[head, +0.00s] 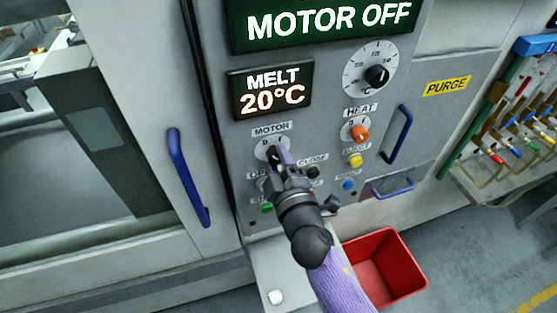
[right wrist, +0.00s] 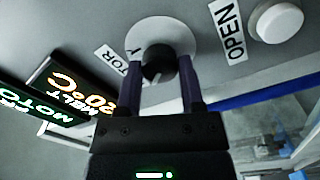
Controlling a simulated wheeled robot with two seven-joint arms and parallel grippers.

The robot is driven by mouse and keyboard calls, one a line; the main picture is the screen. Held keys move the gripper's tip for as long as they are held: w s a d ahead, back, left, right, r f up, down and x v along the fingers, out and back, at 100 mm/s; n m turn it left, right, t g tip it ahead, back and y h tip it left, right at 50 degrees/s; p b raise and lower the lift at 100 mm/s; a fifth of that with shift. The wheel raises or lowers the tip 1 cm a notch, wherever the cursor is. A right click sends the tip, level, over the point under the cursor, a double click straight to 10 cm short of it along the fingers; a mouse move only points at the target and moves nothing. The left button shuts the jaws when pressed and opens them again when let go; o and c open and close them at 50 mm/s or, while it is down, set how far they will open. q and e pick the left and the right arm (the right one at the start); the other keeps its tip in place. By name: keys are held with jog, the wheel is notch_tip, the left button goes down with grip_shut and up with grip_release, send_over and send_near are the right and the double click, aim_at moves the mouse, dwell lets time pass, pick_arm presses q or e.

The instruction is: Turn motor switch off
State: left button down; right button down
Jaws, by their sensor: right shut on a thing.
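The motor switch (head: 264,149) is a round white dial on the grey control panel, under a "MOTOR" label (head: 271,128). Its dark knob (right wrist: 158,62) shows between my fingers in the right wrist view. My right gripper (head: 280,157) is shut on this knob, with one purple finger on each side. The gripper hides much of the knob in the head view, and its exact angle is hard to tell. The large display (head: 330,22) reads "MOTOR OFF" in white on green. My left gripper is not in view.
The heat switch (head: 360,134) with an orange knob sits right of the motor dial. Coloured buttons, including a yellow one (head: 355,160), lie close by. Blue handles (head: 187,178) flank the panel. A red bin (head: 385,268) stands below. The melt display (head: 271,91) reads 20°C.

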jog(key=shift+c, duration=1.1)
grip_release()
jog(key=shift+s, duration=0.1)
jog(key=b+v, duration=0.1)
jog(key=v, duration=0.8)
jog(key=shift+s, duration=0.3)
jog(key=shift+d, duration=0.1)
